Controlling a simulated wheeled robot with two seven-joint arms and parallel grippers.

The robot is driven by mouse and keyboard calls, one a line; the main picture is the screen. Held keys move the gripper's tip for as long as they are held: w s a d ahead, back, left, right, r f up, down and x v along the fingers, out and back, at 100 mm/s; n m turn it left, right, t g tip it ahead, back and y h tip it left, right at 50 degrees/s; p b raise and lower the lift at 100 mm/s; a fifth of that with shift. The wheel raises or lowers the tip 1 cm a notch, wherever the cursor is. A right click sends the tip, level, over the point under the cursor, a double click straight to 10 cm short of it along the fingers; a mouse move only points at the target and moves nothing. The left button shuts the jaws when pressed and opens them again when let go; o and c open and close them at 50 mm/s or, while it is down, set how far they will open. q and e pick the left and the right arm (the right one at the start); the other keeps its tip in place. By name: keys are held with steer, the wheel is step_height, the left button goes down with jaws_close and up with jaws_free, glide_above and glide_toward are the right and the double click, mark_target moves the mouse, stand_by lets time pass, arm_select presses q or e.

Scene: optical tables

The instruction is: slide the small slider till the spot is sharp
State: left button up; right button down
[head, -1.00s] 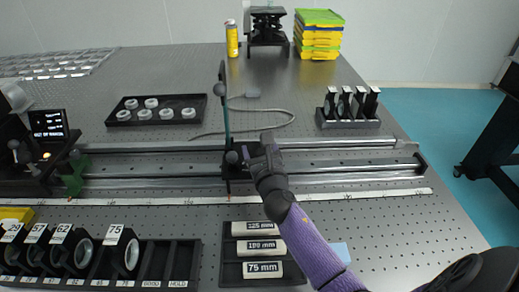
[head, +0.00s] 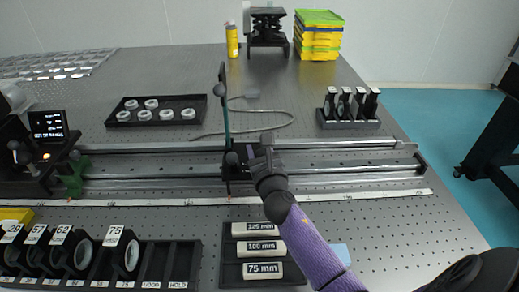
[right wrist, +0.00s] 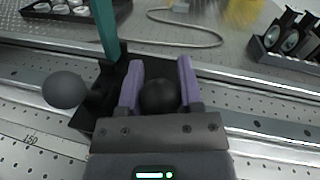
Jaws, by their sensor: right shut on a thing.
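The small slider (head: 237,172) is a black carriage on the twin rails, with a thin green upright plate (head: 226,110) seen nearly edge-on. My right gripper (head: 262,152) reaches over it from the front right. In the right wrist view, the purple fingers of my right gripper (right wrist: 158,85) are shut on a round black knob (right wrist: 158,98) on the slider. A second dark ball (right wrist: 65,90) sits left of the fingers. A small display (head: 47,124) at the left seems to read "OUT OF RANGE". I cannot make out a spot on the plate. My left gripper is not in view.
The rails (head: 345,181) run clear right of the slider to an end block (head: 420,165). A green piece (head: 73,178) stands on the rails at the left. A scale strip (head: 340,195) lies in front. A lens holder rack (head: 348,122) stands behind, and a cable (head: 270,127) lies behind the rails.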

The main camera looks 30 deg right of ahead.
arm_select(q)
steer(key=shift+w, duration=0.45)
arm_select(e)
steer(key=shift+w+a, duration=0.1)
steer(key=shift+a, duration=0.05)
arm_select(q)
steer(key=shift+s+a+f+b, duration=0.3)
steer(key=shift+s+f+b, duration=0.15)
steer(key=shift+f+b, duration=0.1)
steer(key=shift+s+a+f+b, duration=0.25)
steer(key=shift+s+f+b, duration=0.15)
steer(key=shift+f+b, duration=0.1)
arm_select(e)
steer(key=w+a, duration=0.6)
steer(key=a, duration=0.3)
steer(key=shift+a, duration=0.4)
steer(key=shift+f, duration=0.1)
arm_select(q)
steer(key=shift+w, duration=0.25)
arm_select(e)
steer(key=shift+c, duration=1.3)
jaws_free()
steer(key=shift+s, duration=0.1)
